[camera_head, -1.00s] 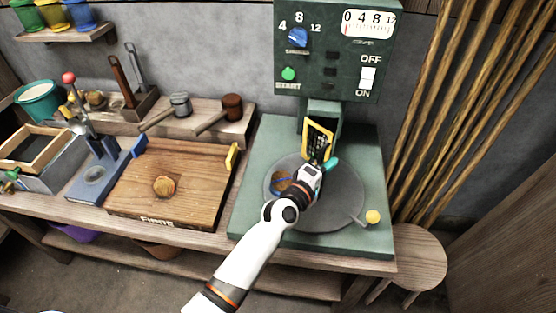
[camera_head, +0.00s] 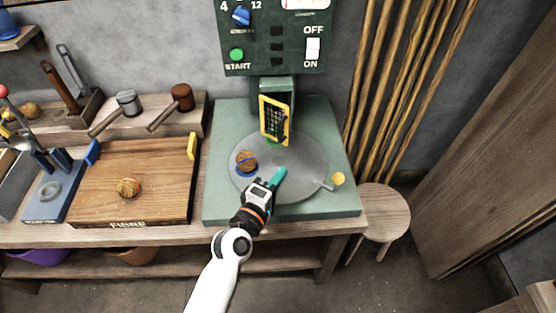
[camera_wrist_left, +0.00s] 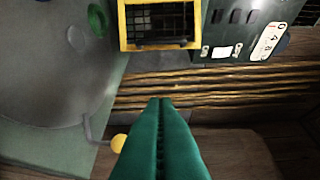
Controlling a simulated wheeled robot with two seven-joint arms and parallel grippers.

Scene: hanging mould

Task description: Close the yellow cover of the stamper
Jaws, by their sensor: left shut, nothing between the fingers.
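The stamper is a green machine with a round grey plate (camera_head: 310,165) on its base. Its yellow cover (camera_head: 275,120), a yellow frame around a dark grid, stands raised at the back of the plate. It also shows at the top of the left wrist view (camera_wrist_left: 160,46). My left gripper (camera_head: 279,177) has teal fingers, shut and empty, over the front part of the plate. It is apart from the cover, on the near side in the head view. In the left wrist view the shut fingers (camera_wrist_left: 160,103) point toward the sticks behind. My right gripper is in neither view.
A round brown piece (camera_head: 247,161) lies on the plate's left side. A yellow-knobbed lever (camera_head: 337,179) sticks out at the plate's right. The control panel (camera_head: 275,45) rises behind. A wooden board (camera_head: 160,180) lies left; a round stool (camera_head: 380,210) stands right.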

